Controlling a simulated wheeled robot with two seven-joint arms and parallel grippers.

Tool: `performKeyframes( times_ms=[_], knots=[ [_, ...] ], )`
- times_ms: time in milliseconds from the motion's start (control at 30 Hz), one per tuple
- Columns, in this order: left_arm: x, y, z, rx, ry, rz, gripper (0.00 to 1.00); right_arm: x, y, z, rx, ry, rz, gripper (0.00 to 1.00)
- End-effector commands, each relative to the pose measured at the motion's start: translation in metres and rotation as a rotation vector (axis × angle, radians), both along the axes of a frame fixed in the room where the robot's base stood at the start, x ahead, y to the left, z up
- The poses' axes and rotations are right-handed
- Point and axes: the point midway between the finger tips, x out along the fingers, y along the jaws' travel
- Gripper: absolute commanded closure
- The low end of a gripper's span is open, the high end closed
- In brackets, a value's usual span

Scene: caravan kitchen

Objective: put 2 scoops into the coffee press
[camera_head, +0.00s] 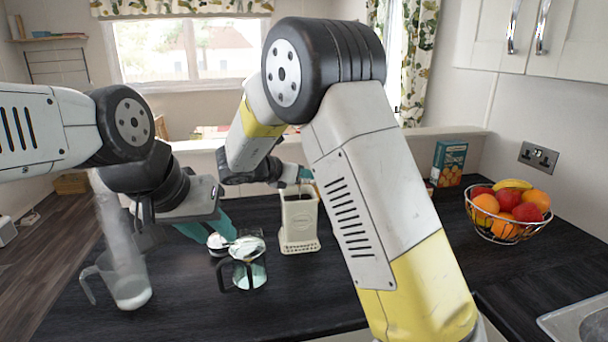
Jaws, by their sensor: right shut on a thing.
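The coffee press (246,262), glass with a dark frame and handle, stands on the dark counter. A small pale round piece (217,241) is close to its left. My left gripper (208,230) is above and just left of the press, its teal fingers apart. A cream canister (299,226) with an open top and dark contents stands right of the press. My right gripper (299,174) is shut just above the canister's top. What it grips is mostly hidden and looks like a scoop; I cannot tell whether it is loaded.
A clear measuring jug (128,290) with pale contents stands left of the press. A wire fruit bowl (508,216) and a teal box (449,162) are at the right. A sink (578,322) is at the lower right. The front counter is clear.

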Motion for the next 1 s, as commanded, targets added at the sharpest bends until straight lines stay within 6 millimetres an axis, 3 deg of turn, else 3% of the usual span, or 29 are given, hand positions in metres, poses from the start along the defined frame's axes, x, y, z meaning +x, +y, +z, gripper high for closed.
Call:
performKeyframes(
  times_ms=[1000],
  knots=[
    [0.0, 0.0, 0.0, 0.0, 0.0, 0.0, 0.64, 0.0, 0.0, 0.07, 0.002, -0.003, 0.0, 1.0]
  ],
)
